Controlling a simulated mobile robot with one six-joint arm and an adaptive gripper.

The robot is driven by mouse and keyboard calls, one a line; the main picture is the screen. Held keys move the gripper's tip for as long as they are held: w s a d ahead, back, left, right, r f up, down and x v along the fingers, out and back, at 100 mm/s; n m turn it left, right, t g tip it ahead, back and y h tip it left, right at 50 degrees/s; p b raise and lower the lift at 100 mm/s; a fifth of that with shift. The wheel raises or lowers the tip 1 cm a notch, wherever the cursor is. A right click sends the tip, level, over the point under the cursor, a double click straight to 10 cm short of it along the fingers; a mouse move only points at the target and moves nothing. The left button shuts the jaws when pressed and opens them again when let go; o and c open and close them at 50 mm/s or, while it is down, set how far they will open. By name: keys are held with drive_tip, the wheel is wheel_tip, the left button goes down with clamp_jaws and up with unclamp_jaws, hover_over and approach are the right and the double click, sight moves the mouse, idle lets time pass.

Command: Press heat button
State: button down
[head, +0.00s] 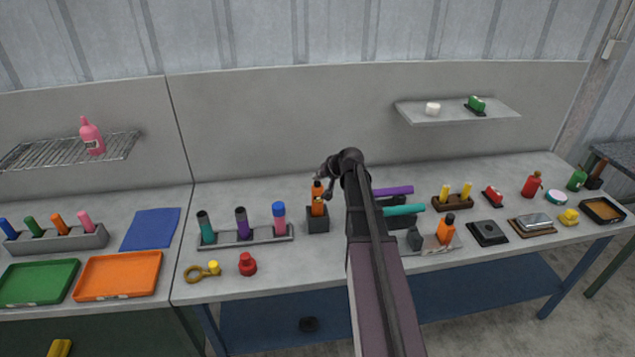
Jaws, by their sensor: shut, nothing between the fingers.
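My gripper (325,193) is shut and empty. It points down at the middle of the bench, right at or just in front of an orange bottle-like item (316,199) in a black block stand (318,222). I cannot tell whether it touches the item. I cannot read any label, so I cannot tell which thing is the heat button. A red knob-like piece (247,264) sits near the bench's front edge, left of my gripper. A small red piece on a dark base (492,197) lies on the right of the bench. My arm hides part of the bench.
A rack (263,237) with several coloured cylinders stands left of my gripper. Purple (394,190) and teal (404,210) cylinders lie right of my arm. An orange bottle (446,229) is nearby. A wall shelf (455,113) hangs at the upper right.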

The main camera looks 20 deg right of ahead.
drive_tip(key=shift+f+b, duration=0.45)
idle(0.4)
drive_tip(key=shift+r, duration=0.15)
idle(0.3)
drive_tip(key=shift+r+p, duration=0.35)
drive_tip(key=shift+p, duration=0.15)
wheel_tip(320, 180, up, 6)
drive_tip(key=p, duration=0.6)
idle(0.3)
idle(1.5)
drive_tip(key=s+a+f+n+g+h+b, duration=0.1)
drive_tip(key=s+a+f+n+g+b, duration=0.1)
drive_tip(key=s+a, duration=0.9)
drive_tip(key=s+a+f+n+g+h+b, duration=0.2)
drive_tip(key=s+a+f+g, duration=0.4)
drive_tip(key=s+a+f, duration=0.3)
drive_tip(key=s+a+n+b, duration=0.1)
drive_tip(key=s+a, duration=0.2)
drive_tip(key=s, duration=0.2)
drive_tip(key=shift+s+f+g+b, duration=0.2)
drive_tip(key=shift+s+g+b, duration=0.1)
drive_tip(key=shift+b, duration=0.1)
